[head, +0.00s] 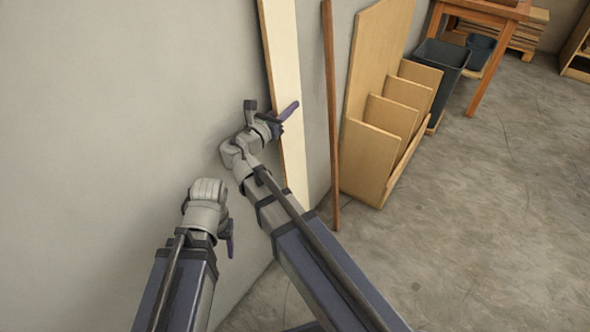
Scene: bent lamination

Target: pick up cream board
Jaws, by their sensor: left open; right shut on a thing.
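The cream board (287,70) is a long, pale, narrow plank standing upright against the grey wall, slightly tilted in the picture. Its top runs out of view. My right gripper (272,112) is at the board's left edge, partway up, and is shut on it. The wrist and a finger cover part of the board there, so the exact contact is hidden. My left gripper (229,238) is lower and further left, in front of the wall, apart from the board. Its wrist hides most of it; it is open and seems empty.
A thin brown pole (330,110) leans on the wall just right of the board. Beyond it stands a wooden rack (362,165) with stepped compartments, then a dark bin (440,62) and a wooden table (487,9). The concrete floor (480,220) at right is clear.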

